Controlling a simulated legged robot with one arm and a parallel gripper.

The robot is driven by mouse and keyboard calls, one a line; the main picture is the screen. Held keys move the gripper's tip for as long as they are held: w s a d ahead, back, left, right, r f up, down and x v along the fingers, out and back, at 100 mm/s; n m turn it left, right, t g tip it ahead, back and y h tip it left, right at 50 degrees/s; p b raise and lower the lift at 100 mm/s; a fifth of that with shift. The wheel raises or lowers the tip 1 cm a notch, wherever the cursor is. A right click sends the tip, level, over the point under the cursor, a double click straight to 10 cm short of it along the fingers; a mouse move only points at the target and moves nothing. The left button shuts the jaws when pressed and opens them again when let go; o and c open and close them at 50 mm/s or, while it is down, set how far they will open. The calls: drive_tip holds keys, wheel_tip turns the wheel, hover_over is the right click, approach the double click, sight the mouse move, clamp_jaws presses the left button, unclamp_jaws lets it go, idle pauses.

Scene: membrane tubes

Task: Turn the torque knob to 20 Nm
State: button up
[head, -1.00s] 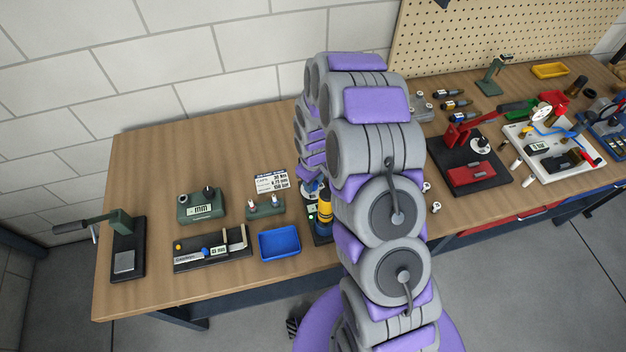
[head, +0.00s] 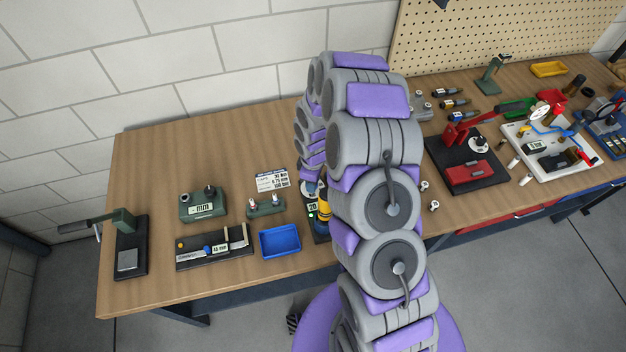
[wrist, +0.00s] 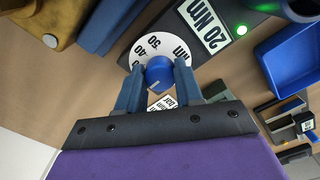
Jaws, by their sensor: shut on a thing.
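The torque knob (wrist: 160,72) is a small blue round knob at the middle of a white dial (wrist: 139,47) marked with 30, 40 and Nm. My gripper (wrist: 160,64) is shut on it, with one blue finger on each side. Beside the dial, the lit display (wrist: 204,23) reads 20 NM. A green lamp (wrist: 241,30) glows next to it.
A blue tray (head: 280,241) lies left of the device; it also shows in the wrist view (wrist: 291,50). A green unit (head: 265,207) and a white card (head: 272,181) stand behind the tray. A yellow and blue object (head: 323,204) stands close by the display.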

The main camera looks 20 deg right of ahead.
drive_tip(key=shift+w+r, duration=0.1)
drive_tip(key=shift+w, duration=0.15)
drive_tip(key=o, duration=0.9)
drive_tip(key=shift+o, duration=0.7)
drive_tip(key=shift+s, duration=0.15)
wheel_tip(320, 180, up, 17)
drive_tip(key=shift+p, duration=0.3)
drive_tip(key=shift+a+r, duration=0.1)
drive_tip(key=shift+r, duration=0.05)
